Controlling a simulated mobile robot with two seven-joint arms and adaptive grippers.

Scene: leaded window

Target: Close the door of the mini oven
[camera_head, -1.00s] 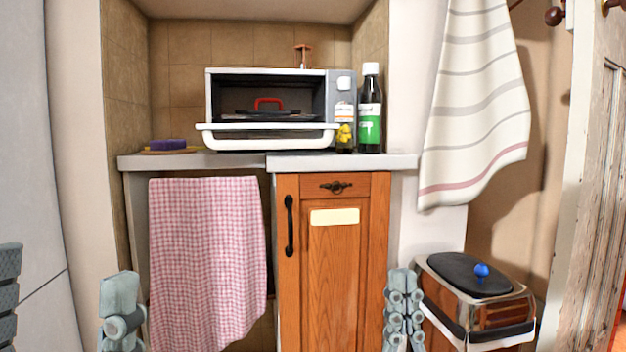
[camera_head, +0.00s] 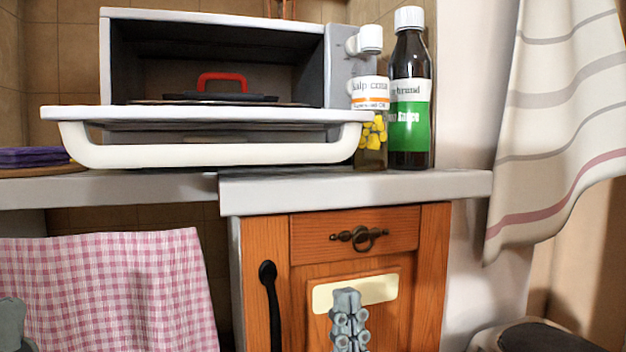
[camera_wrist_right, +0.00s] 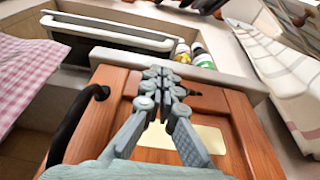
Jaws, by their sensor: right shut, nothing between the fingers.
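The white mini oven (camera_head: 338,75) stands on the counter. Its door (camera_head: 215,153) is folded down, lying open toward me with its white handle bar at the front. A dark pan or tray with a red handle (camera_head: 222,78) is inside. The open door also shows in the right wrist view (camera_wrist_right: 110,33). My right gripper (camera_head: 346,296) is shut and empty, in front of the wooden cabinet, below the counter and below and right of the oven door. It also shows in the right wrist view (camera_wrist_right: 160,76). Only a grey piece of my left gripper (camera_head: 10,318) shows at the lower left edge.
A jar with yellow contents (camera_head: 371,125) and a dark bottle with a green label (camera_head: 410,95) stand close right of the oven door. A purple sponge (camera_head: 33,157) lies at the left. The grey counter edge (camera_head: 350,192) juts above the cabinet. A checked cloth (camera_head: 110,285) hangs below.

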